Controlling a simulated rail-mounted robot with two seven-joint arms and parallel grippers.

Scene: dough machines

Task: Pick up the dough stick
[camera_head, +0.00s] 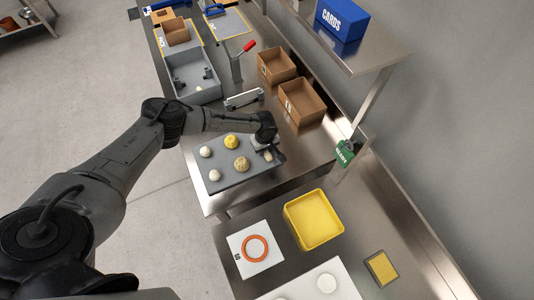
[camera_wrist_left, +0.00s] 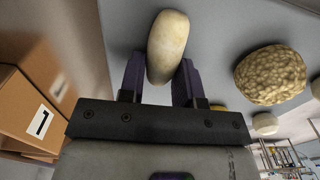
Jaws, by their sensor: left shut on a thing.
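The dough stick (camera_wrist_left: 168,46) is a pale, smooth, elongated piece. In the left wrist view it sits upright in the picture between the two dark fingers of my left gripper (camera_wrist_left: 160,80), which is shut on it. In the head view my left gripper (camera_head: 268,150) is at the right end of the grey tray (camera_head: 238,182), and the dough stick (camera_head: 268,156) shows only in part beside it. I cannot tell whether the stick is clear of the tray. My right gripper is not in view.
Yellow textured dough (camera_head: 241,164) and white balls (camera_head: 214,175) lie on the tray. Open cardboard boxes (camera_head: 302,104) stand behind my left gripper. A yellow bin (camera_head: 314,220) stands on the nearer table. A shelf post (camera_head: 362,122) rises at the right.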

